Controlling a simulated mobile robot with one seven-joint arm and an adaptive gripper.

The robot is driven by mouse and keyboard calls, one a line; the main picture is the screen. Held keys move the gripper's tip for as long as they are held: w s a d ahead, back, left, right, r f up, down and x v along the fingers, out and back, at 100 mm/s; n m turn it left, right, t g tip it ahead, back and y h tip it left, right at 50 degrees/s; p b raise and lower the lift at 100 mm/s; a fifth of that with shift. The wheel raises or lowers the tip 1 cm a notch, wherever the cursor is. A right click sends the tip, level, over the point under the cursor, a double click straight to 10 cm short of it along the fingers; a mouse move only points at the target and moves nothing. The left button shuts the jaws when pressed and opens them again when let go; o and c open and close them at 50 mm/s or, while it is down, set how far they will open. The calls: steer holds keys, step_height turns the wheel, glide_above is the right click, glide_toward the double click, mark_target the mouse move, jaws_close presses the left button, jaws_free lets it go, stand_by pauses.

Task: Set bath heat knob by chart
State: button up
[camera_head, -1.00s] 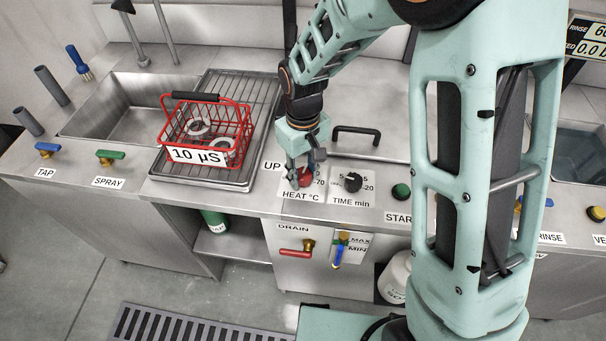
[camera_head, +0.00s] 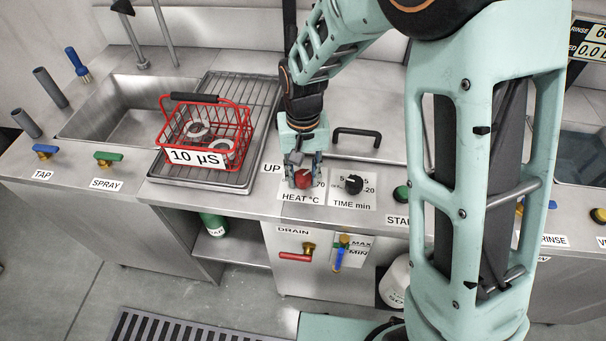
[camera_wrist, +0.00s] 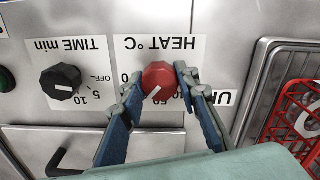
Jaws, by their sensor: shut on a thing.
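The red heat knob (camera_head: 303,180) sits on the front panel above the label HEAT °C. In the wrist view the knob (camera_wrist: 159,80) shows a white pointer mark slanting toward the lower left; that view is upside down, and the fingers hide part of the scale around it. My gripper (camera_head: 304,176) points down at the knob. In the wrist view its fingers (camera_wrist: 157,82) are shut on the knob, one on each side. No heat chart can be made out.
The black TIME min knob (camera_head: 353,184) is close on the right, with the green start button (camera_head: 401,194) beyond. A red wire basket (camera_head: 207,130) marked 10 µS stands on the rack to the left. A black handle (camera_head: 357,134) rises behind the knobs.

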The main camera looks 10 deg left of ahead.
mark_target(304, 175)
steer(key=o, duration=1.2)
steer(key=shift+c, duration=0.2)
step_height(304, 175, up, 12)
steer(key=shift+w, duration=0.1)
